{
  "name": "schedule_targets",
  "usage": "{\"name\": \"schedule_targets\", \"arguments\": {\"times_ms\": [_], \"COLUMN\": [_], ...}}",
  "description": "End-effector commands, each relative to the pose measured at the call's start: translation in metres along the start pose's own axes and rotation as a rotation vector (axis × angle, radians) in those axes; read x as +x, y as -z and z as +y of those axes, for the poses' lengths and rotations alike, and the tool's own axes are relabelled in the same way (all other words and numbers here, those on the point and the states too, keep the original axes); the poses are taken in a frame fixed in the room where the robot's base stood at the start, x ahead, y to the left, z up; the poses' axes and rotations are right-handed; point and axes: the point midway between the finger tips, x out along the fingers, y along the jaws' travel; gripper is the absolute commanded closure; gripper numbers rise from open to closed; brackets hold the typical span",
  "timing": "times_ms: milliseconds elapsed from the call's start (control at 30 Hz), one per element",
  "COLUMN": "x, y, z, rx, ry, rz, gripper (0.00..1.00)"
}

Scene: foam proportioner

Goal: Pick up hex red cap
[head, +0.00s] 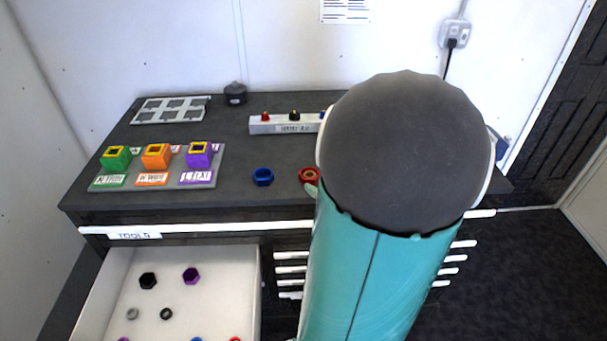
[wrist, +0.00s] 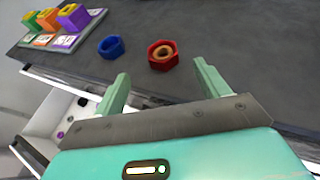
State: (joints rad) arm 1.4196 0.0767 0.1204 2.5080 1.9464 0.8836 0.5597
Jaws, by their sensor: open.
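The hex red cap (wrist: 154,62) sits on the dark cabinet top, with a tan ring (wrist: 162,50) showing inside it. In the head view the red cap (head: 307,175) is partly hidden behind my arm. My gripper (wrist: 160,75) is open in the wrist view, with its two pale green fingers apart and nothing held. The red cap lies between the finger directions, at or just beyond the fingertips. I cannot tell the height of the fingers above the top. A blue hex cap (wrist: 111,47) sits left of the red one, outside the left finger; it also shows in the head view (head: 262,177).
A grey tray (head: 217,179) with green, orange and purple blocks stands at the left. A white strip block (head: 270,126) with coloured knobs is behind. The open drawer (head: 105,275) below holds several small nuts and rings. My arm hides the right side.

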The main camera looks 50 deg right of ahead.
Motion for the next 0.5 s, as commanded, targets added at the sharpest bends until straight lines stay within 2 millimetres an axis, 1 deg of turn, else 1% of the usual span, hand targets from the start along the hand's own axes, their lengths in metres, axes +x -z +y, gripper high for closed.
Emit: {"name": "schedule_targets", "arguments": {"times_ms": [33,200,433,500], "x": [0.011,0.041,0.059,0.068], "y": [0.001,0.001,0.0,0.001], "z": [0.0,0.001,0.001,0.0], "rx": [0.002,-0.001,-0.002,-0.002], "ry": [-0.003,-0.004,-0.004,-0.005], "rz": [0.003,0.002,0.002,0.002], "gripper": [0.26,0.26,0.26,0.26]}}
